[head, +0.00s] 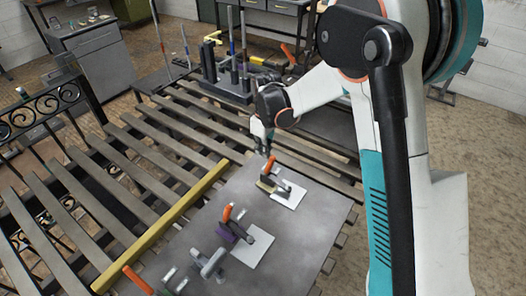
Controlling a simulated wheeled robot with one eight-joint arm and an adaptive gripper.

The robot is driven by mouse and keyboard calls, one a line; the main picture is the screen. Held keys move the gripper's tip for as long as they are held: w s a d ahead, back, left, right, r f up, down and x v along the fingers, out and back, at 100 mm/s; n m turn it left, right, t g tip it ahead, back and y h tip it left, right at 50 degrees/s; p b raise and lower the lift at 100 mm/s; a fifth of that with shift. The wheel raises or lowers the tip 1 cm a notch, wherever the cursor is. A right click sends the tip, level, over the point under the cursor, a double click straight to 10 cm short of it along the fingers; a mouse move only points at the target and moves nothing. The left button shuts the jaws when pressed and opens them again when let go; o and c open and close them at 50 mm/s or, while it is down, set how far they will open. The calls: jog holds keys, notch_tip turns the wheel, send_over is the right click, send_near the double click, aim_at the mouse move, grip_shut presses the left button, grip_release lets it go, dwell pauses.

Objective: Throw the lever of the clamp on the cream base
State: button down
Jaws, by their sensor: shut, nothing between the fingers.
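The clamp on the cream base (265,185) is the farthest of the toggle clamps on the grey metal plate (320,228). Its orange lever (269,164) stands up, tilted a little. My gripper (266,151) is shut and empty, pointing down just above the top of this lever. I cannot tell whether the fingertips touch it. A second clamp on a purple base (225,233) stands nearer, its orange lever (227,212) upright. Another clamp (207,263) stands nearer still, and an orange lever (138,280) shows at the bottom left.
White square plates (290,195) lie beside the clamps. A yellow bar (160,228) runs along the left of the metal plate, over a slatted table (130,150). A dark rack with upright rods and clamps (228,85) stands behind my gripper. A scroll gate panel (45,112) lies at left.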

notch_tip(320, 180, up, 11)
jog(key=shift+s+d, duration=0.2)
jog(key=shift+d, duration=0.05)
dwell(0.3)
jog(key=s+d+r+m+t+b, duration=0.2)
jog(key=s+d+m+b, duration=0.3)
jog(key=s, duration=0.5)
jog(key=s+d+r+m+t+b, duration=0.25)
jog(key=s+d, duration=0.45)
jog(key=s, duration=0.4)
jog(key=s+d+f+m+t+b, duration=0.2)
jog(key=s+d+f+m, duration=0.1)
jog(key=s+f, duration=0.2)
jog(key=shift+s+f, duration=0.3)
jog(key=shift+s, duration=0.6)
